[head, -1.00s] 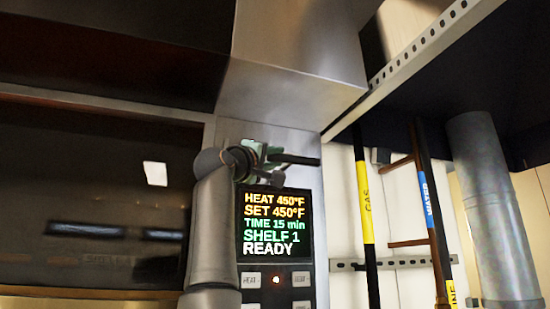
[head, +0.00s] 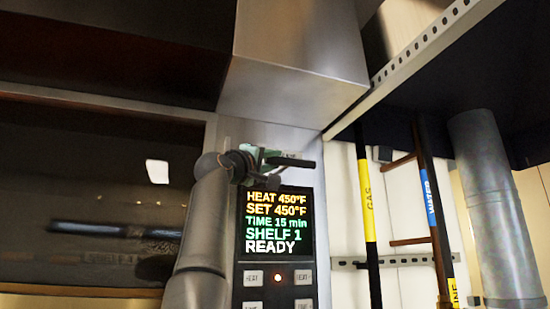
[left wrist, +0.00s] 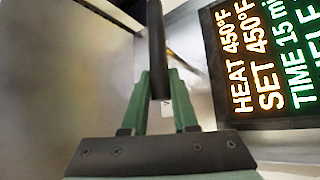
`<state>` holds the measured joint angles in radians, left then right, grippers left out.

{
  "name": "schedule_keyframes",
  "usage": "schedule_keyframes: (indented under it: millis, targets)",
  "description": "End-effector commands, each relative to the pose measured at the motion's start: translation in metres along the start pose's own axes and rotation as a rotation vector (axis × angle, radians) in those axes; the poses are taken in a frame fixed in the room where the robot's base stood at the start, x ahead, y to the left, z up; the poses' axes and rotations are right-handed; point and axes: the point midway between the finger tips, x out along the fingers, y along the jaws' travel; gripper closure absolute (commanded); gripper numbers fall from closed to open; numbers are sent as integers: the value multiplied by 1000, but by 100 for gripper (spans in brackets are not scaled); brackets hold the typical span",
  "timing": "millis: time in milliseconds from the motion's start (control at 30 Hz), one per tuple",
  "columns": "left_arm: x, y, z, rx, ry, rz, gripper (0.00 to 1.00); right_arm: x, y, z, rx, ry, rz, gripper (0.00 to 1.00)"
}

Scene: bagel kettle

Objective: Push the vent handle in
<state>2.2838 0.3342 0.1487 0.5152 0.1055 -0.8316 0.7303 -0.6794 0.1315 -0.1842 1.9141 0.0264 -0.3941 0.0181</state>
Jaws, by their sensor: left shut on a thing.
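The vent handle (head: 292,162) is a dark bar sticking out to the right above the oven's display, against the steel panel. My left gripper (head: 258,160) is at its left part in the head view, with green fingers that partly hide it. In the left wrist view the handle (left wrist: 156,48) is a dark upright bar between the two green fingertips of my left gripper (left wrist: 160,85), which is shut on it. The rod or slot behind the handle is mostly hidden. My right gripper is not in view.
The lit display (head: 278,222) reads READY, with buttons (head: 252,278) below it. A steel hood box (head: 295,70) overhangs above. The dark oven window (head: 90,200) lies to the left. Gas and water pipes (head: 367,200) stand to the right by a pale wall.

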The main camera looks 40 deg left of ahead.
Motion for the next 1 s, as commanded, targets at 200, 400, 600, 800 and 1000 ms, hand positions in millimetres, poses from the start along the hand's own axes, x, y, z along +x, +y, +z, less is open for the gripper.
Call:
schedule_keyframes:
  millis: [200,400,600,800,1000]
  targets:
    - [2,-3,-4,-2,4,3,100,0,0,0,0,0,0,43]
    - [2,-3,-4,-2,5,3,100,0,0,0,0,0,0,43]
    - [2,-3,-4,-1,4,2,53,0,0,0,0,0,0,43]
    - [2,-3,-4,-1,3,2,43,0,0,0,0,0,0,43]
    - [0,-4,-3,-1,2,2,43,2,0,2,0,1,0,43]
